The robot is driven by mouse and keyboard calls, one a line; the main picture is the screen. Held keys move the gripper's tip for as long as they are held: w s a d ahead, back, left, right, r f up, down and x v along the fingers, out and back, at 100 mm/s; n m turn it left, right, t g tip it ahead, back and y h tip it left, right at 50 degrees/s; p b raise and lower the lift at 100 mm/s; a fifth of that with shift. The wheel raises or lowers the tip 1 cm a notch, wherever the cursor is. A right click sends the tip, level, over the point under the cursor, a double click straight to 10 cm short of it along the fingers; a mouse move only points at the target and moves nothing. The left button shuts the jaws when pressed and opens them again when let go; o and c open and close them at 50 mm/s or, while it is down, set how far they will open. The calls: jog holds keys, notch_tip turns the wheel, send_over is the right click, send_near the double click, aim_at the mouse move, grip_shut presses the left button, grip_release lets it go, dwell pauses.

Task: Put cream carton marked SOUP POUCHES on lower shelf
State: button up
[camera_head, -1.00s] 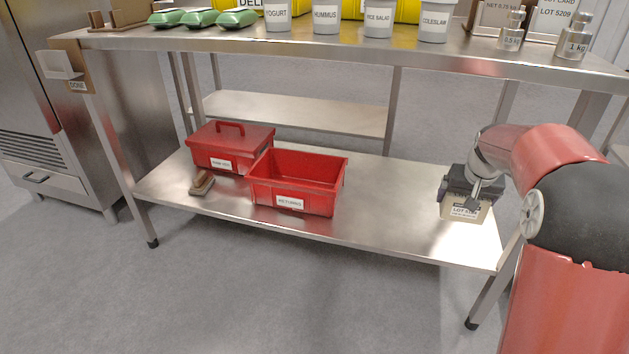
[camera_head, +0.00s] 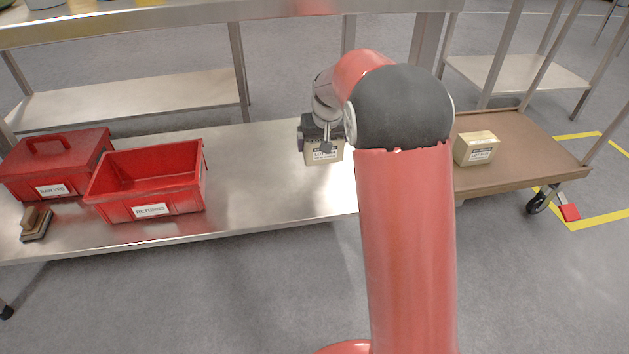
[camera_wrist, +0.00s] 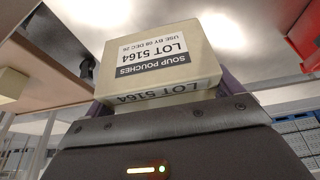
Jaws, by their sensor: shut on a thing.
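A cream carton (camera_head: 336,152) is in my gripper (camera_head: 321,130), over the right part of the steel lower shelf (camera_head: 260,165). In the wrist view the carton (camera_wrist: 150,84) carries a label reading SOUP POUCHES, LOT 5164. The jaws are shut on it, and the label reads upside down there. I cannot tell whether its underside touches the shelf. My arm hides the shelf's right end in the head view.
A red open RETURNS crate (camera_head: 150,208), a lidded red RAW VEG box (camera_head: 58,178) and a brush (camera_head: 36,222) stand on the shelf's left. Bare shelf lies between crate and carton. A brown trolley (camera_head: 530,160) with another cream carton (camera_head: 476,148) stands right. The worktop (camera_head: 200,27) passes overhead.

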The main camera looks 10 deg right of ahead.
notch_tip(320, 180, down, 14)
jog(key=shift+r+b, duration=0.2)
jog(key=shift+b, duration=0.95)
jog(key=shift+f, duration=0.15)
jog(key=o, duration=1.1)
